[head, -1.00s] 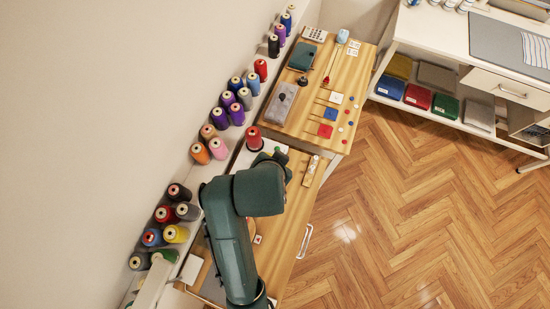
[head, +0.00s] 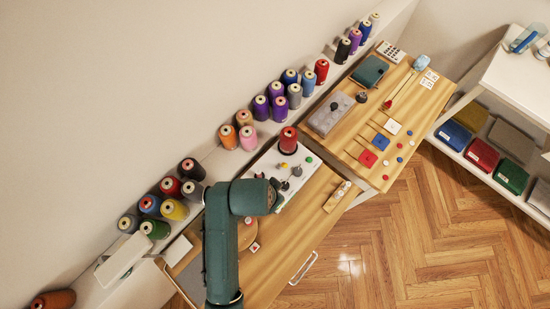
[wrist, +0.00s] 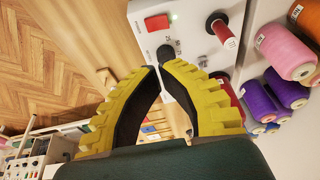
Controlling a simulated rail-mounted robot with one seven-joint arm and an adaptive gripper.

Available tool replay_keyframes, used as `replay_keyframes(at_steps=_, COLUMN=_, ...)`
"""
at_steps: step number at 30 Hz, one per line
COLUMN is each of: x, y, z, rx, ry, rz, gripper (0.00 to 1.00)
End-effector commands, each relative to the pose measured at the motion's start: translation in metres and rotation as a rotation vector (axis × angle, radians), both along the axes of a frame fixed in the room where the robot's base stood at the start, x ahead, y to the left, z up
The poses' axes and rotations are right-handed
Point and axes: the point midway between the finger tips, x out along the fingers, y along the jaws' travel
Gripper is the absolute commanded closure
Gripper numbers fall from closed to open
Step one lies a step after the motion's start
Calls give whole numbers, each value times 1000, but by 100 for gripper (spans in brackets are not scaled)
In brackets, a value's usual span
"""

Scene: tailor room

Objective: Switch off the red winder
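The winder is a white box (head: 266,168) on the wooden table, with a red thread cone (head: 288,140) at its back end. My gripper (wrist: 160,68) has yellow ribbed fingers with black pads. Its tips come together just below the black knob in the picture, with nothing seen held. Contact with the panel cannot be told. In the head view my arm hides the gripper.
Several thread cones (head: 278,108) stand on the wall ledge close beside the winder. A wooden piece (head: 337,196) lies on the table right of it. A second table (head: 345,155) behind holds a grey box (head: 331,114) and small coloured pieces.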

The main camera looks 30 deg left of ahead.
Motion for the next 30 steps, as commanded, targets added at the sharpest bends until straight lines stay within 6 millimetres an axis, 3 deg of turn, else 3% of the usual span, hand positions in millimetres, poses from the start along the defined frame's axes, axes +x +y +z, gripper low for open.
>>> replay_keyframes(at_steps=6, x=14, y=-2, z=-49, rx=-1, ry=2, rz=-1, gripper=100)
replay_keyframes(at_steps=13, x=18, y=2, z=-88, rx=0, ry=1, rz=0, gripper=100)
replay_keyframes(at_steps=18, x=19, y=3, z=-98, rx=1, ry=0, rz=-1, gripper=100)
replay_keyframes(at_steps=27, x=19, y=3, z=-98, rx=0, ry=-1, rz=-1, gripper=100)
replay_keyframes(at_steps=30, x=22, y=-5, z=-101, rx=-26, ry=8, rz=-22, gripper=100)
